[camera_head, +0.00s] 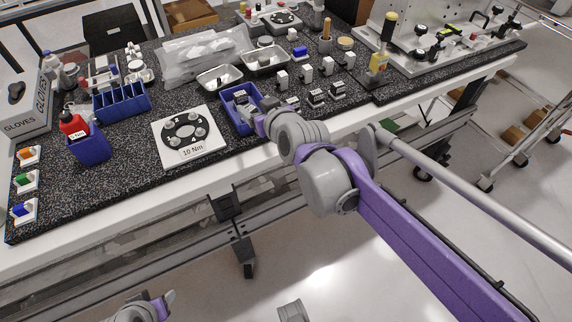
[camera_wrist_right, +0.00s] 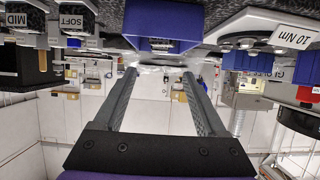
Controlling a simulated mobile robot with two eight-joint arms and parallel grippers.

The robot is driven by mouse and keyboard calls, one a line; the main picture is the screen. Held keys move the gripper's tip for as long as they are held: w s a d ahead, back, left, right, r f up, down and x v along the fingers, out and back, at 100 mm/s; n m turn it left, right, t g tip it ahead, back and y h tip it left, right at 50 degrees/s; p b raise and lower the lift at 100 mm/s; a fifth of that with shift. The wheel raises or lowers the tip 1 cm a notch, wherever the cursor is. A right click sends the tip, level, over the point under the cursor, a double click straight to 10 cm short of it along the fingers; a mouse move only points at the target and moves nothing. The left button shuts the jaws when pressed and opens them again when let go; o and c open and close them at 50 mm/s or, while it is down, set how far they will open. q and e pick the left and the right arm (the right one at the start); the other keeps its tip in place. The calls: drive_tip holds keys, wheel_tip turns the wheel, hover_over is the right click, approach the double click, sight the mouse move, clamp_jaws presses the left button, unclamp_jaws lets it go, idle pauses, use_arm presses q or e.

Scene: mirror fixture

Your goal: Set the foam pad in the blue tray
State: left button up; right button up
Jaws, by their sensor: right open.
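The blue tray (camera_head: 227,101) stands near the front edge of the bench, right of the white 10 Nm plate. It shows at the top of the upside-down right wrist view (camera_wrist_right: 160,22). A small dark block with a pale top (camera_head: 240,97) lies in the tray; I cannot tell whether it is the foam pad. My right gripper (camera_head: 256,112) is at the tray's right side and hides part of it. In the wrist view its fingers (camera_wrist_right: 158,74) are apart with nothing between them. Part of my left arm's end (camera_head: 160,304) shows low at the left, its jaws unclear.
Small labelled blocks (camera_head: 315,98), some marked SOFT and MID in the wrist view (camera_wrist_right: 73,17), stand right of the tray. The 10 Nm plate (camera_head: 191,140) is close on its left. Metal dishes (camera_head: 220,77) stand behind.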

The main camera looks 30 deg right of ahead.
drive_tip(key=s+f+g, duration=0.4)
drive_tip(key=s+f, duration=0.5)
drive_tip(key=s, duration=0.4)
drive_tip(key=s+f+g, duration=0.4)
drive_tip(key=s+f, duration=0.6)
drive_tip(key=s, duration=0.3)
drive_tip(key=shift+f+g, duration=0.15)
drive_tip(key=shift+g, duration=0.15)
wheel_tip(320, 180, up, 9)
drive_tip(key=w+p, duration=0.1)
drive_tip(key=p, duration=0.7)
drive_tip(key=shift+w, duration=0.3)
drive_tip(key=shift+f, duration=0.1)
